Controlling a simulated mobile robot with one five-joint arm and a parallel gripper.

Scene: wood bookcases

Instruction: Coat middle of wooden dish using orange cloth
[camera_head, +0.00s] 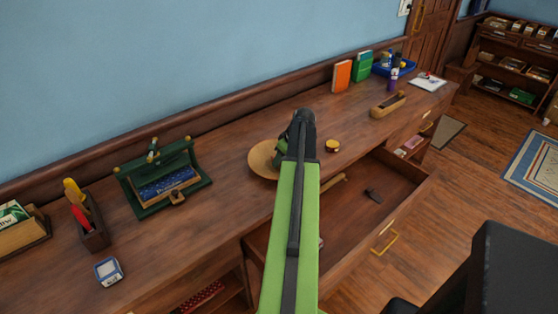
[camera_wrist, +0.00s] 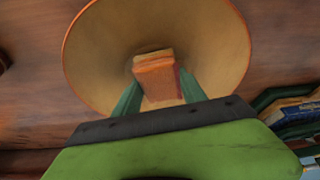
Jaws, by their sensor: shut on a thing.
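The wooden dish (camera_head: 261,160) is a round, shallow, tan dish on the wooden counter, partly hidden by my arm in the head view. In the wrist view the dish (camera_wrist: 100,60) fills the upper middle. My gripper (camera_wrist: 157,92) is shut on the orange cloth (camera_wrist: 155,75), a small folded block between the two green fingers. The cloth is over the middle of the dish; I cannot tell whether it touches the surface. In the head view my gripper (camera_head: 283,148) is at the dish and the cloth is hidden behind my arm.
A green holder (camera_head: 165,183) with a blue book is to the left. An open drawer (camera_head: 345,220) juts out in front. A wooden brush (camera_head: 388,105) lies further right. The counter between holder and dish is clear.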

